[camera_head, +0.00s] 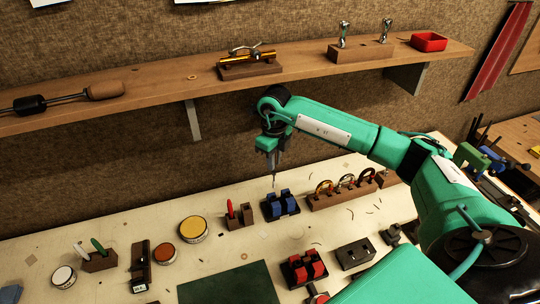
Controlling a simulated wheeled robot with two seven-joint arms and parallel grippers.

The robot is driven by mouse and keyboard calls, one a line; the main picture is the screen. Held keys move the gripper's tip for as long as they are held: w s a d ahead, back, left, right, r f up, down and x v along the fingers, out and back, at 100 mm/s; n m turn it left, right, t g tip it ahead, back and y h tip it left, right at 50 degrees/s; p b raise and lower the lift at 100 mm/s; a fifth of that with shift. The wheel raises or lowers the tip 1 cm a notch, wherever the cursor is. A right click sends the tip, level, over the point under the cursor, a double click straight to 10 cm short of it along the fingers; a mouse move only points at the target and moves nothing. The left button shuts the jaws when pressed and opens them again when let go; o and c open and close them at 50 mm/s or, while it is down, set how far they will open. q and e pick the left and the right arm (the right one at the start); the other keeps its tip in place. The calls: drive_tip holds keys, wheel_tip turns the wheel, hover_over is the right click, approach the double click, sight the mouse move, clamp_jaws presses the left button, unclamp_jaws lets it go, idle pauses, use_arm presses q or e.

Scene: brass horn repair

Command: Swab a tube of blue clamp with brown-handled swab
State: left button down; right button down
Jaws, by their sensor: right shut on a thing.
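The blue clamp (281,206) stands on the table near the wall, with two blue blocks on a dark base. I cannot make out a tube in it. My right gripper (272,164) points down just above and slightly left of the clamp. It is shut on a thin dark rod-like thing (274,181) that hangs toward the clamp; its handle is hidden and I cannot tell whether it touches. A brown handle (106,90) on a thin rod lies on the shelf at the left, beside a black one (30,104). My left gripper is not in view.
A wooden shelf (160,92) runs along the wall above the table. Left of the blue clamp are a holder with a red-handled tool (230,209) and a yellow-lidded tin (193,229); right is a ring rack (340,194). A red clamp (305,267) and green mat (230,284) lie in front.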

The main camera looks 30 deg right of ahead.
sight(274, 172)
drive_tip(key=shift+n, duration=0.3)
drive_tip(key=shift+a, duration=0.1)
drive_tip(key=shift+b, duration=0.35)
drive_tip(key=shift+f+b, duration=1.6)
drive_tip(key=shift+f, duration=0.4)
drive_tip(key=shift+b, duration=0.45)
drive_tip(key=shift+f, duration=0.1)
